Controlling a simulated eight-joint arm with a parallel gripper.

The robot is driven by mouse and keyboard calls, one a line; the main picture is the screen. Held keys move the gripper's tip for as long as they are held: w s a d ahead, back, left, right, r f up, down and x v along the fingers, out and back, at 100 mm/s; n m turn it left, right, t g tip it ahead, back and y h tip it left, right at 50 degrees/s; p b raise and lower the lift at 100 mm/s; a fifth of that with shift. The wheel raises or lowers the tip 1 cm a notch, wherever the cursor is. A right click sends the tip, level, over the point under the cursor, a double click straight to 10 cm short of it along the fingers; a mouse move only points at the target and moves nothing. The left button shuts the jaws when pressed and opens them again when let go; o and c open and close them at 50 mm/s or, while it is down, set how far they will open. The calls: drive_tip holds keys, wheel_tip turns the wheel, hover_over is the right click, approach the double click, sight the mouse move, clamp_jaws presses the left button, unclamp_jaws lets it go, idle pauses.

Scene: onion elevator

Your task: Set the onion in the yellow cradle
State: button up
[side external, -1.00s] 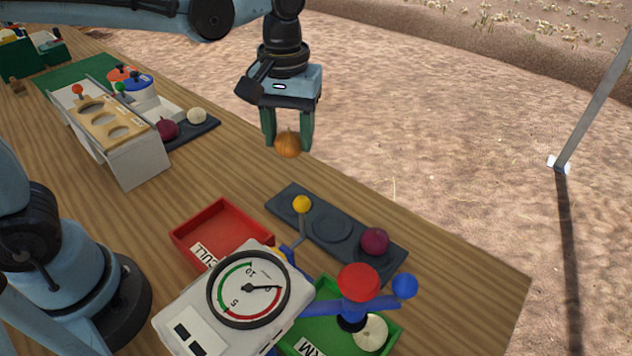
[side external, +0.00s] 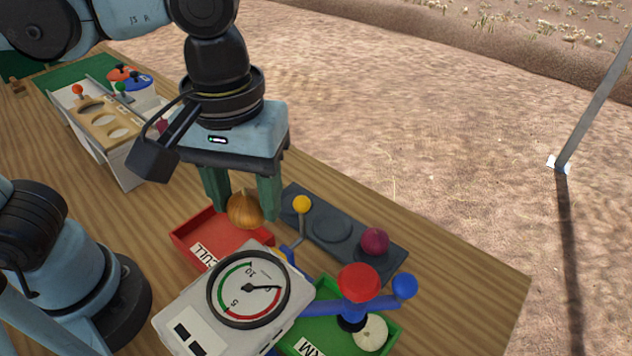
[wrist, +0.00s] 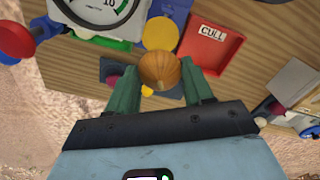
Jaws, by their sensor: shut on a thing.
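My gripper (side external: 246,213) is shut on the brown onion (side external: 244,206), which hangs between the green fingers over or near the red CULL tray (side external: 184,241). The onion (wrist: 160,70) also shows between the fingertips in the wrist view. The yellow cradle (wrist: 160,33) appears there as a round yellow disc just beyond the onion, beside the gauge. In the side view only a sliver of the yellow cradle (side external: 278,253) shows behind the gauge housing. The onion is apart from the cradle.
The dial gauge (side external: 248,287) stands beside the cradle. A dark tray (side external: 298,224) holds a red onion (side external: 374,241). A red-and-blue knobbed handle (side external: 358,281) stands over the green tray (side external: 328,346).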

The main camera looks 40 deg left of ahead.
sight(251, 213)
wheel_tip(251, 213, down, 3)
drive_tip(key=shift+w+f, duration=0.1)
drive_tip(key=shift+f, duration=4.1)
drive_tip(key=o, duration=1.1)
drive_tip(key=shift+o, duration=0.2)
